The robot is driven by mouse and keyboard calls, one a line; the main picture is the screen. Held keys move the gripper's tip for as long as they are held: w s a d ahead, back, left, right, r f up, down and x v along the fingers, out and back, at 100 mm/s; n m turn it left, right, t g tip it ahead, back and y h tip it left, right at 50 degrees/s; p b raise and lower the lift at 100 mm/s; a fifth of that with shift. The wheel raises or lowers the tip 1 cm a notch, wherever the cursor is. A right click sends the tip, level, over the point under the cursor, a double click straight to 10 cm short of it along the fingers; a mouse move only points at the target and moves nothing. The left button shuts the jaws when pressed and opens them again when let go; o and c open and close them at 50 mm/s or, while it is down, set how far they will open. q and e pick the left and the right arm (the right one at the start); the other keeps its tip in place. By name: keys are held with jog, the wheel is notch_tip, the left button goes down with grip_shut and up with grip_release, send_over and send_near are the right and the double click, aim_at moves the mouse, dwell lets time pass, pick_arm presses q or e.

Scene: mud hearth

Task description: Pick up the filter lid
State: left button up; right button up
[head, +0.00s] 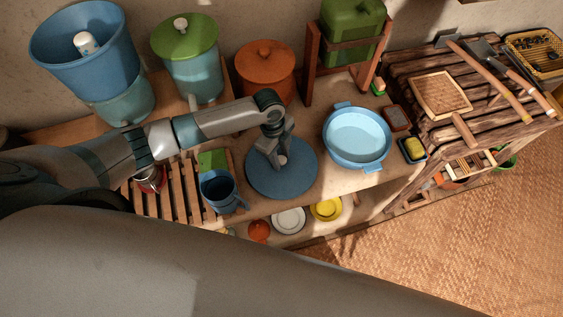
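A round, flat blue lid (262,184) is at the middle of the wooden counter. It looks like the filter lid; whether it rests flat on the counter or is slightly raised is hard to tell. My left gripper (279,160) points down over its centre, where the knob would be. The fingers hide most of that spot, so I cannot tell whether they are closed on a knob. The open blue filter vessel (60,55), with a white filter candle (86,43) inside, stands at the upper left. My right gripper is not in view.
A green-lidded container (190,75) and an orange lidded pot (265,68) stand behind my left arm. A blue basin (357,138) is right of the lid. A blue mug (218,190) and slatted rack (170,200) are left. Plates sit on a lower shelf.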

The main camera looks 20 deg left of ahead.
pick_arm(q)
jog(key=shift+f, duration=0.2)
dwell(0.3)
grip_shut()
jog(key=shift+r, duration=0.15)
